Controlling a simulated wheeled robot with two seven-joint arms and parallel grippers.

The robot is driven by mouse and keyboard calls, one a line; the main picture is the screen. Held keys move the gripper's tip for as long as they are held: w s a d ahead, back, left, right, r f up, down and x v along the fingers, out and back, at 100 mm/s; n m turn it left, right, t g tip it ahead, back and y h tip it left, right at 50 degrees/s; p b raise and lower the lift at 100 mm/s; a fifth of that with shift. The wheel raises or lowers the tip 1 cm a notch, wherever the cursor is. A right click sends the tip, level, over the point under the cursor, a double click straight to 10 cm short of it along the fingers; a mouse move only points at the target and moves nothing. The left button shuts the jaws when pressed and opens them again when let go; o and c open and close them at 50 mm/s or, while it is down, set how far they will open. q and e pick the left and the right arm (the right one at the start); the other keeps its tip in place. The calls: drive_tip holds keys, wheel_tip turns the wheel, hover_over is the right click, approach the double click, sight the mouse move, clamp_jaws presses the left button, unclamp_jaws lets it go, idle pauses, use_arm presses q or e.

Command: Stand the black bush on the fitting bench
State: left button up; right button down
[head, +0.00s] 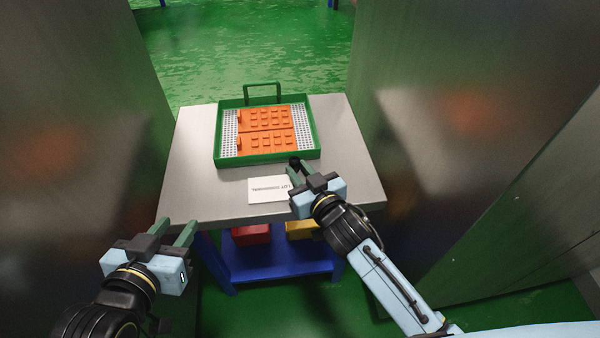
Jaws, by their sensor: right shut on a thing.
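A small black piece, which looks like the black bush (295,161), shows between the fingertips of my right gripper (298,168). The gripper is shut on it, just in front of the green tray's front right corner. The fingers hide much of the bush, and I cannot tell whether it touches the surface below. The grey bench top (345,135) lies under my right gripper. My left gripper (176,228) is open and empty, off the bench's front left corner.
A green tray (217,140) with a handle holds orange slotted blocks (265,118) on the bench. A white label card (264,190) lies in front of it. Red (251,235) and yellow (300,229) bins sit on the blue lower shelf (275,262). Tall metallic panels (75,130) flank both sides.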

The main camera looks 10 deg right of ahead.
drive_tip(key=shift+f, duration=0.1)
drive_tip(key=shift+f, duration=0.15)
drive_tip(key=c, duration=1.3)
unclamp_jaws()
drive_tip(key=shift+o, duration=0.2)
